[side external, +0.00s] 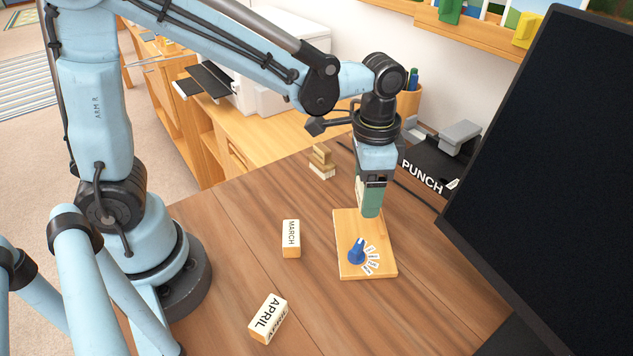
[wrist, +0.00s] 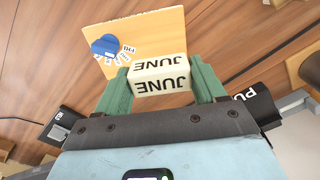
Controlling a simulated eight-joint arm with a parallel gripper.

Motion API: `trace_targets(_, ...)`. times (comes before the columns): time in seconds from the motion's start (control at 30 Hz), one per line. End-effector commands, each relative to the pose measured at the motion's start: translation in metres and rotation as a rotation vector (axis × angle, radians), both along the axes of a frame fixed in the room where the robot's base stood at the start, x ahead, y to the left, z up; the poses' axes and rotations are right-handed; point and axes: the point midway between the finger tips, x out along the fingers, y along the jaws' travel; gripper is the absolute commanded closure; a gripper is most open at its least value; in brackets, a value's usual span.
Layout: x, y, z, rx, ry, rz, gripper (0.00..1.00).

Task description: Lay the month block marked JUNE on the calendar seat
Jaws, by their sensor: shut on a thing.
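My gripper (side external: 369,208) points down over the far end of the wooden calendar board (side external: 345,228). In the wrist view its green fingers (wrist: 163,84) are shut on the cream JUNE block (wrist: 160,72), which shows JUNE on two faces. The block is hidden behind the fingers in the side view. The board also shows in the wrist view (wrist: 170,22), behind the block. I cannot tell whether the block touches the board. A blue knob-like piece (side external: 356,252) with small white day labels (side external: 372,262) around it is on the board's near half.
The MARCH block (side external: 291,238) lies left of the board. The APRIL block (side external: 268,318) lies nearer the front. Small stacked wooden blocks (side external: 321,162) stand behind. A black punch (side external: 430,165) and a large dark monitor (side external: 560,150) stand on the right. Table left of the board is mostly clear.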

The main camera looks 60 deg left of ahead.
Motion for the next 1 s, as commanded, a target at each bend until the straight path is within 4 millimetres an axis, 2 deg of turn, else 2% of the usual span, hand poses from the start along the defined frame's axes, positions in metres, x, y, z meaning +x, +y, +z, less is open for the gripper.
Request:
trace_targets(0.5,0.000,0.000,-0.042,0.000,0.000,0.000,0.60)
trace_targets(1.0,0.000,0.000,-0.048,0.000,0.000,0.000,0.60)
